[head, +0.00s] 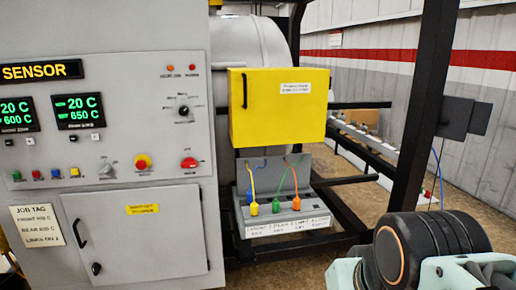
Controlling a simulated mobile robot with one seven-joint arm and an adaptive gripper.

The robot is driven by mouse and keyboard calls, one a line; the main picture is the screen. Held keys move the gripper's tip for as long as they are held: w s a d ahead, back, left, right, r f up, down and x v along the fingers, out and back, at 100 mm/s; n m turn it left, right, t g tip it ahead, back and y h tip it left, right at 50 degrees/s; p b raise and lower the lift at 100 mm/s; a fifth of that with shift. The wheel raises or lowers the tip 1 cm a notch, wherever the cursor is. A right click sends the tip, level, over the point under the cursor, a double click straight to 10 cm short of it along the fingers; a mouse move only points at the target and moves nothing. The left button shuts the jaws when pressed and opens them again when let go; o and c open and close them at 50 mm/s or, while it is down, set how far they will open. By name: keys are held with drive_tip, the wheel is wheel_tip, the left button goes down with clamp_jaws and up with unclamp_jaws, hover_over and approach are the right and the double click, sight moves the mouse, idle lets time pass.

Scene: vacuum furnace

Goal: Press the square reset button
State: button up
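The grey control panel (130,120) fills the left of the head view. Low on it is a row of small buttons: green (16,176), red (37,174), blue (56,173) and yellow (75,172). The blue and yellow ones look squarish. Their labels are too small to read, so I cannot tell which is the reset button. Part of my arm shows at the bottom right, well apart from the panel. My gripper is not in view.
Right of the buttons are a grey knob (107,170), a red-and-yellow round button (142,163) and a red rotary switch (189,163). Two green displays (78,110) sit above. A yellow box (280,107) and dark frame post (420,110) stand right of the panel.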

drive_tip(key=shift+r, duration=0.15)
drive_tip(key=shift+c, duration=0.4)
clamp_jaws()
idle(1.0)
